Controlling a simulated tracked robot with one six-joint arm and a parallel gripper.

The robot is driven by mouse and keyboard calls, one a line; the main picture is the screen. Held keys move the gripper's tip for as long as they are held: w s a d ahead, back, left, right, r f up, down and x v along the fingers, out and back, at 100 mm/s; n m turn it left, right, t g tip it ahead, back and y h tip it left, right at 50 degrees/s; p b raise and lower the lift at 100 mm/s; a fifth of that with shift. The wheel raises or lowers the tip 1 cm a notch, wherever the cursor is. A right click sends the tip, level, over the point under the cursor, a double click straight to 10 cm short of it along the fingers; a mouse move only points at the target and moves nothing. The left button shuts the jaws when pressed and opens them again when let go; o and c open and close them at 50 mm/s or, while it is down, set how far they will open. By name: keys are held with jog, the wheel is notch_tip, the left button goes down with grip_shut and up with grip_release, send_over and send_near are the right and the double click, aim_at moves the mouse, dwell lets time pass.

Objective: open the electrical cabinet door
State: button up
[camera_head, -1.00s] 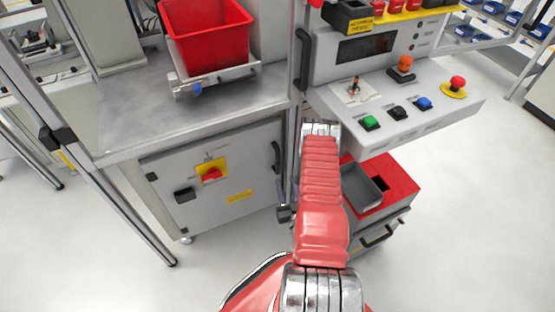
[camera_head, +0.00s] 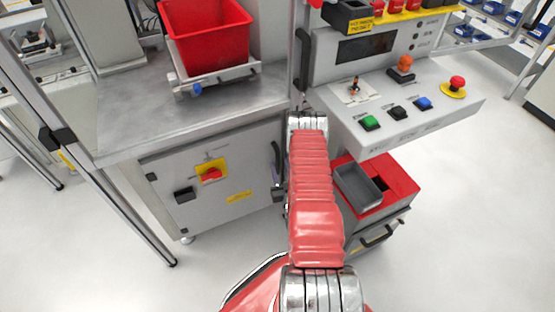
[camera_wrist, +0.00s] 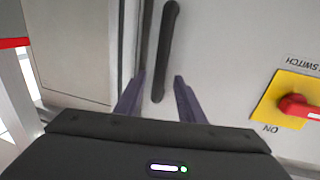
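The grey electrical cabinet door (camera_head: 235,165) is shut under the workbench, and it also shows in the wrist view (camera_wrist: 225,60). A dark vertical door handle (camera_head: 275,158) is at its right edge, and in the wrist view the handle (camera_wrist: 168,45) runs down toward my gripper. My gripper (camera_wrist: 157,85) is open, with one finger on each side of the handle's lower end in the picture. I cannot tell whether the handle is at the depth of the fingers. In the head view my arm hides most of the gripper.
The door carries a red rotary switch on a yellow plate (camera_head: 212,162) and a black latch (camera_head: 185,194). A button console (camera_head: 375,145) overhangs at the right, above a red-topped unit (camera_head: 400,178). A metal frame post (camera_head: 110,190) stands at the left. Floor in front is clear.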

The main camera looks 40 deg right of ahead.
aim_at(278, 161)
jog(key=x, duration=0.5)
jog(key=shift+c, duration=0.4)
grip_shut()
